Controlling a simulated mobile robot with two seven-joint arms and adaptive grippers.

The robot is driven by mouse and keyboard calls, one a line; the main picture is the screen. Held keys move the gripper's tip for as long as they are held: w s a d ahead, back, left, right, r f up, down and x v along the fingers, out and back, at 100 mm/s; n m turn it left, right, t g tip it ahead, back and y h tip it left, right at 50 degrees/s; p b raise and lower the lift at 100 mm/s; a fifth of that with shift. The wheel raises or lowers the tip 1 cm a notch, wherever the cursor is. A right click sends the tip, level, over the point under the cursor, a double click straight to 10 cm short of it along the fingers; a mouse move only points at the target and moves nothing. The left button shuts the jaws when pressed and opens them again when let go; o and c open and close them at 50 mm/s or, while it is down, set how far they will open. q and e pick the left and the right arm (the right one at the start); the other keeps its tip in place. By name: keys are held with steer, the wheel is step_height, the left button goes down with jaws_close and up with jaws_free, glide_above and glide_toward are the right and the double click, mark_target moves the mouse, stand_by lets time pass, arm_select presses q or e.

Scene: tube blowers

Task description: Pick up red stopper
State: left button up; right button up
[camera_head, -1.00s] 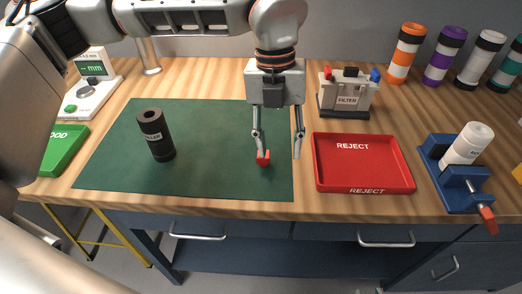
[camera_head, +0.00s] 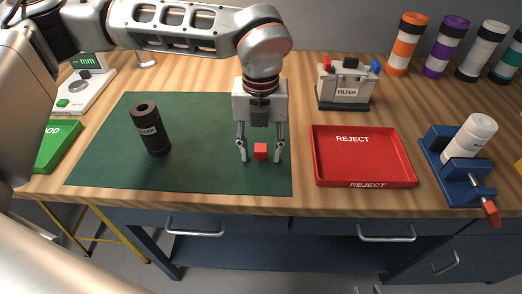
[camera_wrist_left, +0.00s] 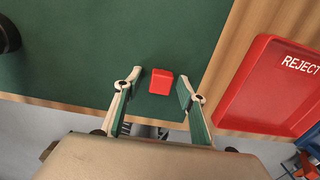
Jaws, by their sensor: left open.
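The red stopper (camera_head: 260,151) is a small red block on the green mat (camera_head: 210,175) near its front right part. In the left wrist view the red stopper (camera_wrist_left: 161,81) shows between the ends of two open fingers. My left gripper (camera_head: 260,159) points down over the mat with its fingers apart on either side of the stopper. In the left wrist view my left gripper (camera_wrist_left: 158,88) shows gaps between each finger and the stopper. My right gripper is not in view.
A black tube labelled filler (camera_head: 150,130) stands on the mat to the left. The red reject tray (camera_head: 365,180) lies to the right of the mat. A filter box (camera_head: 345,88) stands behind the tray. A blue vise (camera_head: 450,170) holds a white tube at the right.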

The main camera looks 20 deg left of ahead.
arm_select(q)
steer(key=c, duration=1)
steer(key=shift+r, duration=0.15)
